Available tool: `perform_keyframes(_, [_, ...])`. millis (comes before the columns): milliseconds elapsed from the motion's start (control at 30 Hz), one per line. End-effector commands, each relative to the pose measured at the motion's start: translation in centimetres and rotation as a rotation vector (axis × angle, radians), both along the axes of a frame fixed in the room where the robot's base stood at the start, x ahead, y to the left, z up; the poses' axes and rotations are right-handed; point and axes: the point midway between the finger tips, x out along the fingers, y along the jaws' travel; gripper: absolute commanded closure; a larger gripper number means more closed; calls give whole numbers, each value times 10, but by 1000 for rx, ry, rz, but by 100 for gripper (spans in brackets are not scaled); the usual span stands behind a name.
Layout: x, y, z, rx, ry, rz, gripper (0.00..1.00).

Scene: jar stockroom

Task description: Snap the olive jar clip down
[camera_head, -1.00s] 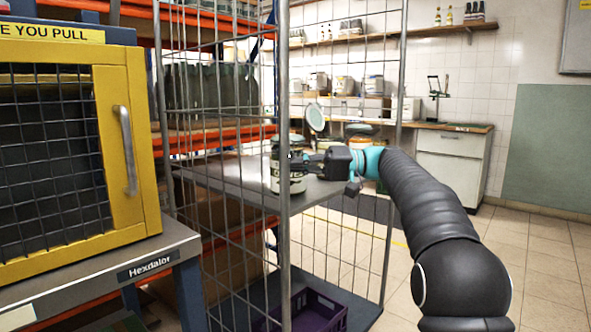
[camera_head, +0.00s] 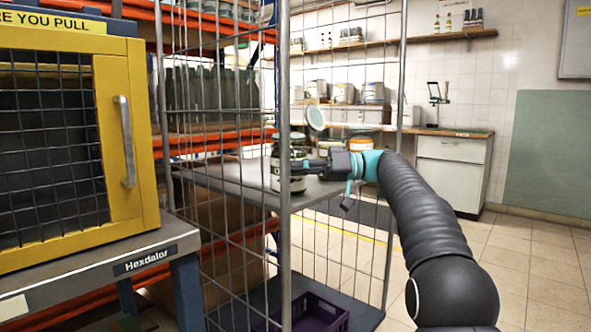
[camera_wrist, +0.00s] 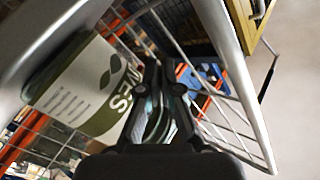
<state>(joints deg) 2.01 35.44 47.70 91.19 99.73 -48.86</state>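The olive jar (camera_head: 297,185) stands upright on the grey shelf of a wire cage trolley, partly behind a trolley post in the head view. In the wrist view its green and white label (camera_wrist: 84,92) fills the left. My gripper (camera_head: 308,166) is at the jar's right side in the head view. In the wrist view the dark fingers of my gripper (camera_wrist: 165,80) are close together with a narrow gap, beside the label. I cannot tell whether anything is between them. The clip is not clearly visible. A pale round disc (camera_head: 316,118) is tilted up above; I cannot tell whether it is the jar's lid.
The trolley's wire mesh and posts (camera_head: 284,240) stand between the head camera and the jar. A purple crate (camera_head: 318,314) sits on its lower deck. A yellow-framed cabinet (camera_head: 120,150) is at left. Open tiled floor (camera_head: 540,265) lies to the right.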

Motion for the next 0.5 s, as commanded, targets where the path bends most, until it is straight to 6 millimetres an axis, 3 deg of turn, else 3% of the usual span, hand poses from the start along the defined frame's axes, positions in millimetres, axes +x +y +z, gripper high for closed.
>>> perform_keyframes(333, [1, 0, -1, -1, 0, -1, 100])
perform_keyframes(433, [1, 0, -1, -1, 0, -1, 75])
perform_keyframes(500, [1, 0, -1, -1, 0, -1, 72])
